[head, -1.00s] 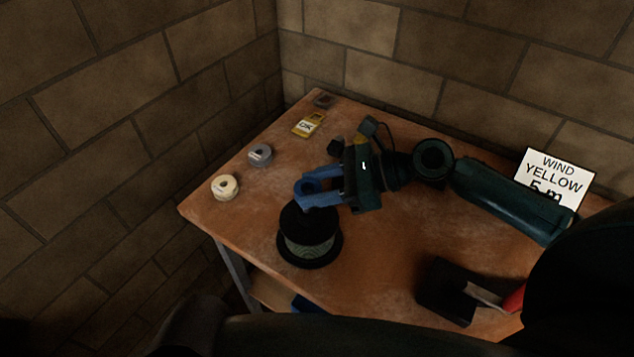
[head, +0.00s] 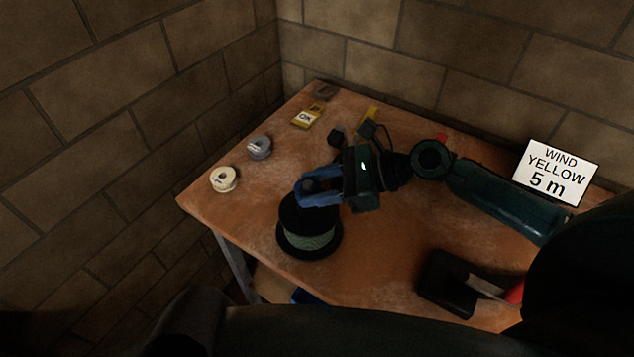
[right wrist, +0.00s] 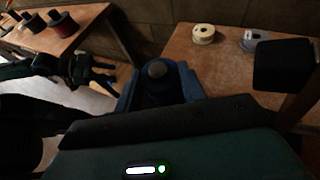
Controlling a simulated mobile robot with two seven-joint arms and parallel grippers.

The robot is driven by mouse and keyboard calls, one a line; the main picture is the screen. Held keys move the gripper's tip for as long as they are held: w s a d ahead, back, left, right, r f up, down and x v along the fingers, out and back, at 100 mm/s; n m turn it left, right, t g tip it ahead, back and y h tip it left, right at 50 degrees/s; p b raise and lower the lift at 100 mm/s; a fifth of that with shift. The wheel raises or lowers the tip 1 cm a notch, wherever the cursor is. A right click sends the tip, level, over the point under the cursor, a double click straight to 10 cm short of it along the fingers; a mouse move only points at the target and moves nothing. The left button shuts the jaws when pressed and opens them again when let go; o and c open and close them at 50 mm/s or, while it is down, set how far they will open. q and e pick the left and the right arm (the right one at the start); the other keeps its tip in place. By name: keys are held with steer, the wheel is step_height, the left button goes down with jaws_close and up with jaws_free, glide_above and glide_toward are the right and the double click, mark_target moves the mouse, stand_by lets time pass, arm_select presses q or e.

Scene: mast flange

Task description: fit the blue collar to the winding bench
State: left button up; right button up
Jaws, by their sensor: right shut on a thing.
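The winding bench (head: 385,240) is a brown-topped table in the corner. A black spool with a green band (head: 310,240) stands on it near the front left edge. My right gripper (head: 310,192) has blue fingers and is right over the spool's top, shut on the blue collar (head: 319,186). The collar is dark and mostly hidden between the fingers. My left gripper (right wrist: 100,74) shows in the right wrist view, fingers apart, away from the bench.
A cream ring (head: 224,179), a grey ring (head: 259,147), a yellow OK tag (head: 306,116) and a dark ring (head: 326,91) lie along the left side. A "WIND YELLOW 5 m" sign (head: 556,171) stands at the back right. A black block (head: 446,283) lies in front.

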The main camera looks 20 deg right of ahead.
steer(key=shift+f, duration=0.35)
steer(key=o, duration=1.1)
steer(key=shift+c, duration=0.2)
steer(key=shift+s+d, duration=0.1)
steer(key=shift+d, duration=0.25)
steer(key=b+v, duration=0.1)
steer(key=v, duration=1.1)
steer(key=shift+r, duration=0.2)
steer(key=shift+s+d, duration=0.15)
